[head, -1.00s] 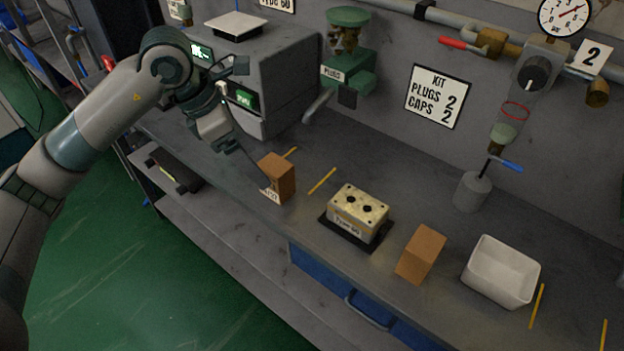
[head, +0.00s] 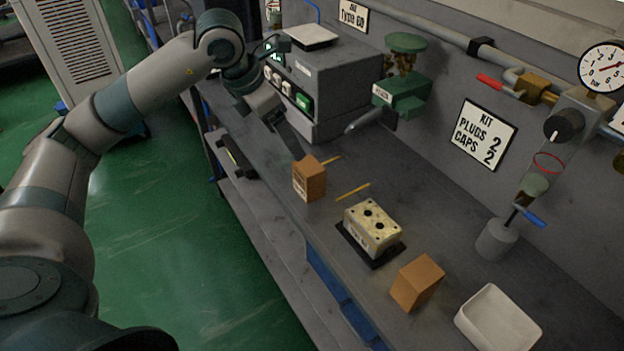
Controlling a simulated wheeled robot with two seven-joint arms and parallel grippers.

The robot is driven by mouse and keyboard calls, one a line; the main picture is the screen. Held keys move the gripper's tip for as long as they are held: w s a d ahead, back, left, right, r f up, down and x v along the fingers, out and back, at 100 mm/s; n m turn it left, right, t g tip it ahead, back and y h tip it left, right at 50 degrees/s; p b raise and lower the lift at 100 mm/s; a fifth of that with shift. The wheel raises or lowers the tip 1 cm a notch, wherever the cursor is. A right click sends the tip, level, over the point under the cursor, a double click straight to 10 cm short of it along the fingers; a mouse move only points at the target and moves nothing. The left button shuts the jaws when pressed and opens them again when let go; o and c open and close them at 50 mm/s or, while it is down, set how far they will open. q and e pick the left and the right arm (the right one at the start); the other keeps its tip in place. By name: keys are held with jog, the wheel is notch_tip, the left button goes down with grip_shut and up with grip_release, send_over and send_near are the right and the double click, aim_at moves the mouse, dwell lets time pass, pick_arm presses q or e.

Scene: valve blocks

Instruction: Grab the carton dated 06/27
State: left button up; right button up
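A brown carton (head: 310,181) stands upright on the bench, left of the valve block. Small print shows on its left face but is too small to read. A second brown carton (head: 417,283) stands nearer the front, right of the valve block; no date shows on it. My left gripper (head: 297,156) comes down over the bench with its dark fingertips at the upper back edge of the first carton. I cannot tell whether they touch it, or whether the fingers are open or shut. My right gripper is out of view.
A cream valve block (head: 372,227) sits on a black pad (head: 368,253) between the cartons. A white tray (head: 497,320) is at the lower right. A grey machine (head: 325,80) and a green dispenser (head: 405,90) stand behind.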

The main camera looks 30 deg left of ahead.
aim_at(304, 168)
pick_arm(q)
jog(key=p+x, duration=0.4)
jog(key=x, duration=0.7)
jog(key=shift+d+p, duration=0.1)
jog(key=shift+p, duration=0.25)
jog(key=shift+w+d+f, duration=0.1)
jog(key=shift+w+f, duration=0.1)
jog(key=shift+f, duration=0.35)
jog(key=shift+w+f+p, duration=0.25)
jog(key=shift+f+p, duration=0.3)
jog(key=shift+p, duration=0.3)
jog(key=p+x, duration=0.1)
jog(key=x, duration=0.2)
jog(key=shift+p, duration=0.4)
jog(key=shift+w+f, duration=0.1)
jog(key=shift+f, duration=0.4)
